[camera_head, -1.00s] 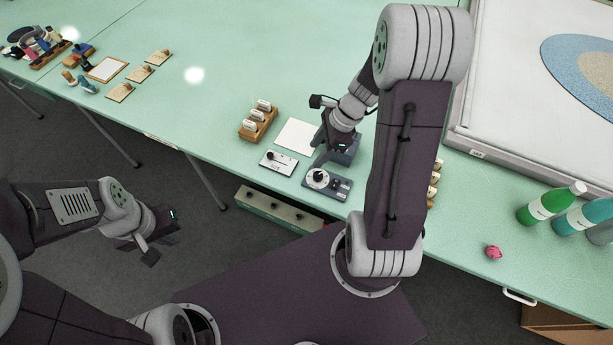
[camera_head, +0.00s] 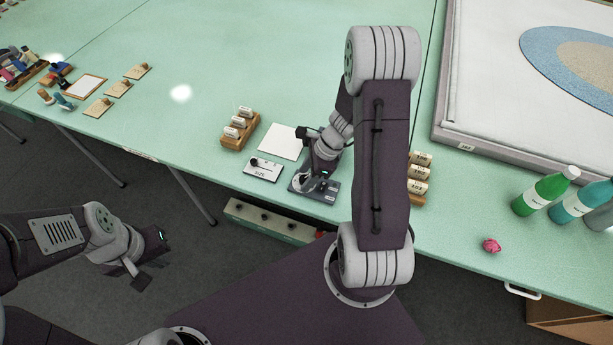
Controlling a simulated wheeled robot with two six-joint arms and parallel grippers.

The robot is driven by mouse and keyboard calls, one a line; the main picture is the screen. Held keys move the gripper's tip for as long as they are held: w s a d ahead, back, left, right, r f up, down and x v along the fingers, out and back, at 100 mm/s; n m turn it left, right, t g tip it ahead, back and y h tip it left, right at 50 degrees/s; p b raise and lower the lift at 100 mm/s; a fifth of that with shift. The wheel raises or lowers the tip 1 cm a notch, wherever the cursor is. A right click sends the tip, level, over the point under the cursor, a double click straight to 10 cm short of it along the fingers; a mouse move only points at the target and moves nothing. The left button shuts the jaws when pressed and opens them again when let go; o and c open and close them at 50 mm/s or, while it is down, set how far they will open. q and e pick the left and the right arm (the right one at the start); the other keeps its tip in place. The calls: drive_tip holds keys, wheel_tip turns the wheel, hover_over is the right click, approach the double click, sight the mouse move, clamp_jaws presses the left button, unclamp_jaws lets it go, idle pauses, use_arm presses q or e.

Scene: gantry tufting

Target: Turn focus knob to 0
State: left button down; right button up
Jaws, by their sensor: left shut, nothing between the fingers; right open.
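A dark control panel (camera_head: 329,194) lies near the front edge of the green table, with a round white dial (camera_head: 299,183) at its left end. The dial looks like the focus knob, but its marking cannot be read. My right gripper (camera_head: 305,180) is open and low over the dial, hiding much of it; I cannot tell whether the fingers touch the knob. My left gripper (camera_head: 147,266) is shut and empty, out over the floor in front of the table.
A white panel marked SIZE (camera_head: 266,174) with a dark lever or knob lies just left of the dark panel. A wooden holder of labelled blocks (camera_head: 230,143) and a white sheet (camera_head: 281,143) lie behind. Bottles (camera_head: 545,192) and a pink ball (camera_head: 491,246) are at right.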

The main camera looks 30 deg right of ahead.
clamp_jaws()
drive_tip(key=shift+r, duration=0.1)
